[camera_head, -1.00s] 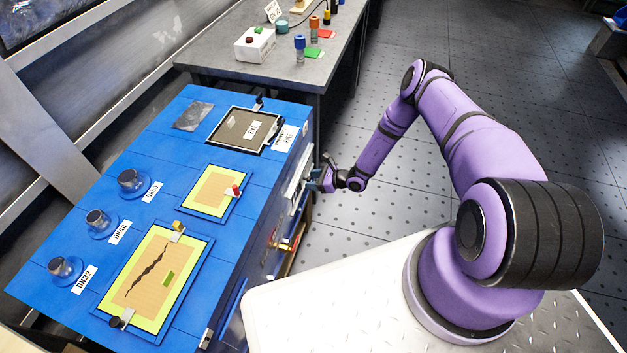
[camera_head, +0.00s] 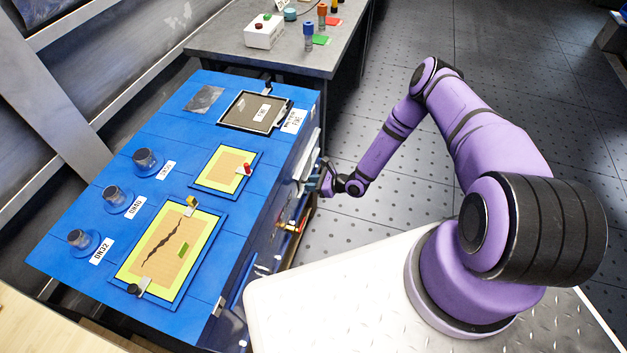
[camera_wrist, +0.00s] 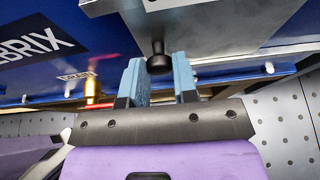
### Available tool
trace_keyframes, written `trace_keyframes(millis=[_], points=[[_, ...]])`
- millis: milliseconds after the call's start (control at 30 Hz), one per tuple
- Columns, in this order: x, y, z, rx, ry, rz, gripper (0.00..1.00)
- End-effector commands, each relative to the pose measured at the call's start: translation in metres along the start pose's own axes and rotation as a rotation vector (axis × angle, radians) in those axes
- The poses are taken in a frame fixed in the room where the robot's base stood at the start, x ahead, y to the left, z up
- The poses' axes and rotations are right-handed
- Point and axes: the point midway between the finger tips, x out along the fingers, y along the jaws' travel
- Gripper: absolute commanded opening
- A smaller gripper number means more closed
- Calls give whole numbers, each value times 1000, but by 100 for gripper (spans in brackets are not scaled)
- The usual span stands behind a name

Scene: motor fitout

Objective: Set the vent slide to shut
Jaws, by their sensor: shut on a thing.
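The vent slide looks like a grey metal plate (camera_wrist: 215,25) on the blue cabinet's front, with a dark round knob (camera_wrist: 158,62) sticking out near its lower edge. In the wrist view my gripper (camera_wrist: 159,78) has its two blue fingers on either side of the knob and is shut on it. In the head view my gripper (camera_head: 326,180) is at the cabinet's right side, against the pale plate (camera_head: 308,158). The knob is hidden there, and I cannot tell the slide's exact position.
The blue cabinet (camera_head: 125,295) carries framed panels and several round DN fittings on top. A brass fitting (camera_wrist: 92,88) sits left of my fingers in the wrist view. A grey workbench (camera_head: 215,40) stands behind. The floor (camera_head: 480,60) beyond my arm is clear.

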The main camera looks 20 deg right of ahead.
Motion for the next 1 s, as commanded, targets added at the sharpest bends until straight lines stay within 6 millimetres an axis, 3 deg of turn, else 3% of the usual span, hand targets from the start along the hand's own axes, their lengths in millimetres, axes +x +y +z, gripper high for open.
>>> trace_keyframes(millis=[233, 267, 367, 733, 1000], points=[[0, 6, -1, 3, 1, 10, 0], [0, 6, -1, 4, 1, 10, 29], [0, 6, -1, 4, 1, 10, 52], [-5, 3, -1, 3, 1, 5, 52], [-48, 3, -1, 4, 2, 5, 52]])
